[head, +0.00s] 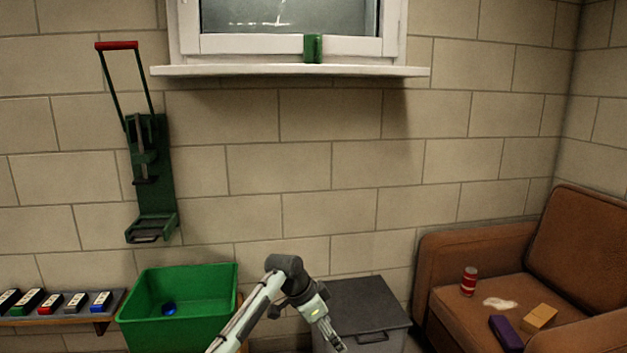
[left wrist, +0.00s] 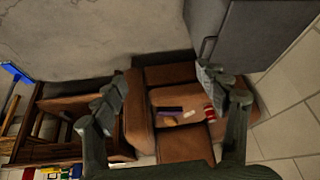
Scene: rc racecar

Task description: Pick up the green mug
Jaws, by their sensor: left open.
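A green mug-like object (head: 313,48) stands on the white windowsill (head: 290,71), in front of the window frame, a little right of the window's middle. It does not show in the left wrist view. My left gripper (head: 337,345) is low in the head view, in front of the grey box and far below the sill. In the left wrist view my left gripper (left wrist: 165,95) has its fingers wide apart with nothing between them up close. My right gripper is not in view.
A green bin (head: 140,310) with a blue item stands left of my arm. A dark-lidded grey box (head: 365,305) is behind my gripper. A brown armchair (head: 570,240) holds a red can (head: 468,281) and blocks. A green wall-mounted device (head: 150,180) hangs left. The wall below the sill is bare.

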